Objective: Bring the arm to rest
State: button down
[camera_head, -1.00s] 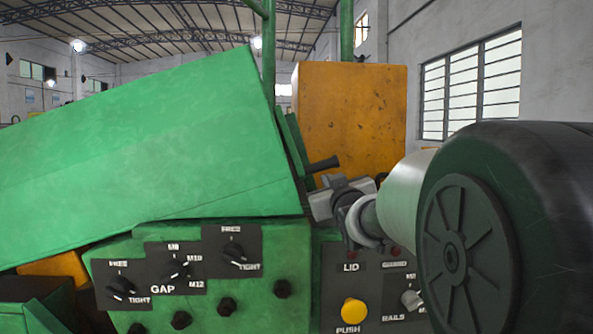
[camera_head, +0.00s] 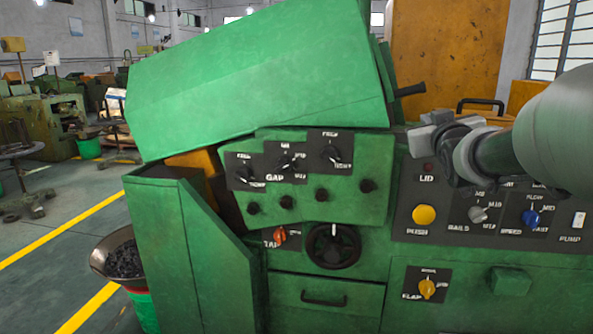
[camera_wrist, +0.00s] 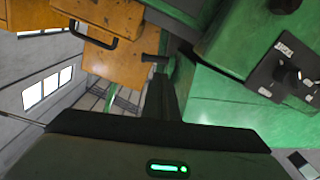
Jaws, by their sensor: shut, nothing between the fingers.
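My arm (camera_head: 548,150) reaches in from the right edge of the head view. My gripper (camera_head: 422,136) is at its end, shut and empty, in front of the green heading machine (camera_head: 330,290). It appears just above the LID label and below the dark lever handle (camera_head: 410,90) beside the sloped green lid (camera_head: 260,75). I cannot tell whether it touches anything. In the wrist view my dark gripper body with its green light fills the bottom, and the lever handle (camera_wrist: 155,58) shows past it.
The control panel has a yellow push button (camera_head: 424,215), a blue knob (camera_head: 531,218) and a handwheel (camera_head: 333,246). An orange cabinet (camera_head: 448,50) stands behind. A bowl of dark parts (camera_head: 122,262) stands at the left. Floor with yellow lines is open at the far left.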

jog(key=s+a+f+g+y, duration=0.1)
jog(key=s+a+f+g, duration=0.5)
jog(key=s, duration=0.5)
jog(key=s+a+f+m+g+y, duration=0.15)
jog(key=s+a+f, duration=0.25)
jog(key=s+f, duration=0.6)
jog(key=s+a+f+g+y, duration=0.1)
jog(key=s+a+f+g, duration=0.4)
jog(key=s, duration=0.7)
notch_tip(320, 180, up, 23)
jog(key=p, duration=2.4)
jog(key=shift+s+d+p, duration=0.25)
jog(key=shift+s+p, duration=0.05)
jog(key=shift+s, duration=0.1)
